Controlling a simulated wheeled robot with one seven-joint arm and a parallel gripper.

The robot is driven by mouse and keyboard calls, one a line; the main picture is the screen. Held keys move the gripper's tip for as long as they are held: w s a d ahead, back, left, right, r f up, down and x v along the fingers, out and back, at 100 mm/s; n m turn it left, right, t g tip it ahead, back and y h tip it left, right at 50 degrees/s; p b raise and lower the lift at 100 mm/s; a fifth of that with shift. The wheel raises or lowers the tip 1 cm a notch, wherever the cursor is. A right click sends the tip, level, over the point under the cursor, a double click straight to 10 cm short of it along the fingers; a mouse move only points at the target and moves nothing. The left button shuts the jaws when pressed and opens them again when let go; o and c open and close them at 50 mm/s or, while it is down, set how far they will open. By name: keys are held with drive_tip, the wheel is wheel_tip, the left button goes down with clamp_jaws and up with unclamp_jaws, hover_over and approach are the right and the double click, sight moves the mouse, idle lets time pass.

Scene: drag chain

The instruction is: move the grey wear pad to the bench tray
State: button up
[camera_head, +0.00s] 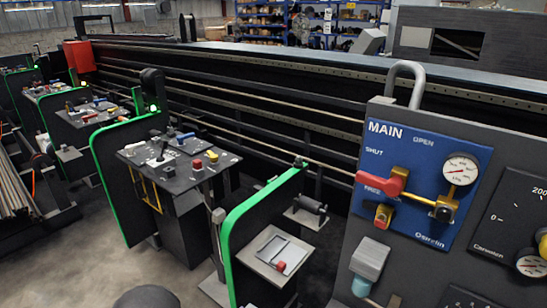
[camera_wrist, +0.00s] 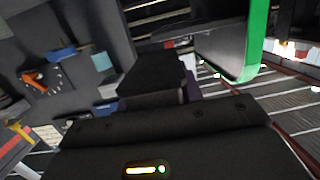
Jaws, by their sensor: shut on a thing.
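In the wrist view my gripper (camera_wrist: 155,100) is shut on a dark grey block (camera_wrist: 152,70), which looks like the grey wear pad. The block sticks out past the dark gripper body, and the fingertips are hard to tell from it. My gripper does not show clearly in the head view. A pale, shallow tray (camera_head: 256,255) stands between the green-edged panel and the main panel in the head view. It bears a flat grey piece and a small red block (camera_head: 281,266). I cannot tell whether it is the bench tray.
The MAIN panel (camera_head: 417,190), with red valve handle and gauges, stands at the right. Green-edged upright panels (camera_head: 255,215) divide the stations. A control bench (camera_head: 180,160) stands at centre left. Open grey floor (camera_head: 150,265) lies in front. The wrist view shows a green edge (camera_wrist: 252,50) at upper right.

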drive_tip(key=w+d+f+n+t+y, duration=0.1)
drive_tip(key=w+d+f+n+y, duration=0.1)
drive_tip(key=d, duration=0.5)
drive_tip(key=w+d+f+n+t+y, duration=0.1)
drive_tip(key=d+f+y, duration=0.3)
drive_tip(key=d, duration=0.4)
drive_tip(key=w+d+f+n+t+y, duration=0.1)
drive_tip(key=w+d+f+n+y, duration=0.2)
drive_tip(key=d, duration=0.4)
drive_tip(key=shift+w+d+f+n, duration=0.3)
drive_tip(key=shift+w+f+n, duration=0.3)
drive_tip(key=shift+f, duration=0.25)
drive_tip(key=shift+d+r+p, duration=0.1)
drive_tip(key=shift+r+p, duration=0.35)
drive_tip(key=shift+r, duration=0.05)
drive_tip(key=shift+w, duration=0.1)
drive_tip(key=s+a+f+m+h+b, duration=0.1)
drive_tip(key=s+f+m+h+b, duration=0.1)
drive_tip(key=s+b, duration=0.4)
drive_tip(key=s+m+h, duration=0.1)
drive_tip(key=s+h, duration=0.1)
drive_tip(key=s, duration=0.2)
drive_tip(key=shift+a+f+g+b, duration=0.15)
drive_tip(key=shift+a+g+b, duration=0.15)
drive_tip(key=shift+a+b, duration=0.1)
